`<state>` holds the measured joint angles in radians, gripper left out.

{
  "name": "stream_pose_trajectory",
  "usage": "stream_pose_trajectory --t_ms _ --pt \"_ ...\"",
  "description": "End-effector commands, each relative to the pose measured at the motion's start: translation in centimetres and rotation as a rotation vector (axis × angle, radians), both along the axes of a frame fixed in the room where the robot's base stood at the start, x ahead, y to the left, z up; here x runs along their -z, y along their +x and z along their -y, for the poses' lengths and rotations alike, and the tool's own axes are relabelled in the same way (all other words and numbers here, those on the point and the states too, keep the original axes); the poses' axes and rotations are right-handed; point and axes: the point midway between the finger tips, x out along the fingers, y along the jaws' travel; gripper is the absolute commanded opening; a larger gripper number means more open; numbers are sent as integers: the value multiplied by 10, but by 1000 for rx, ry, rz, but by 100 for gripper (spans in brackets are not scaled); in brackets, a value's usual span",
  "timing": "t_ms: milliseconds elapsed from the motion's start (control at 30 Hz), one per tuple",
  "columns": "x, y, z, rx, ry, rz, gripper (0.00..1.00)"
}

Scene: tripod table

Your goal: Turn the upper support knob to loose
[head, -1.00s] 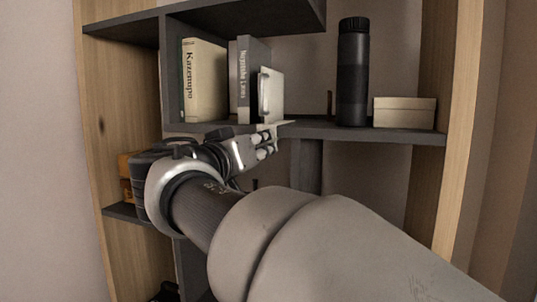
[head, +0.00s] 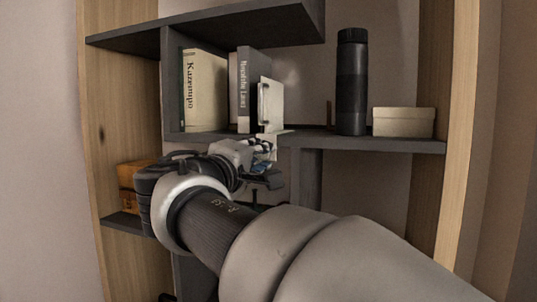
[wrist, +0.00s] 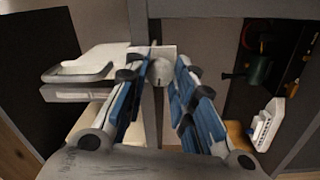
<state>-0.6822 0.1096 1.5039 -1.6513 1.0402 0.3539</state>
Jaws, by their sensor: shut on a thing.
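In the wrist view a small pale grey rounded knob (wrist: 160,69) sits at the edge of a dark shelf board, next to a pale plate (wrist: 148,51). My gripper (wrist: 160,78) has its two blue-and-black fingers on either side of the knob, shut on it. In the head view my gripper (head: 266,162) is just under the front edge of the middle shelf, below a white upright holder (head: 268,104) beside the books. The knob is hidden there by my gripper, and its turn marking cannot be read.
Books (head: 205,90) stand on the middle shelf (head: 380,143) at left. A black bottle (head: 351,85) and a cream box (head: 403,122) stand to the right. An orange box (head: 130,185) is on the lower left shelf. A dark green object (wrist: 258,72) shows right in the wrist view.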

Motion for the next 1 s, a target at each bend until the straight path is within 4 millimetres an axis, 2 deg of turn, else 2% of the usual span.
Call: stream_pose_trajectory --t_ms 200,500,1000 --pt "-2 0 0 -1 -182 -63 0" --pt "-2 0 0 0 -363 -130 0" --pt "-1 0 1 0 -457 -162 0"
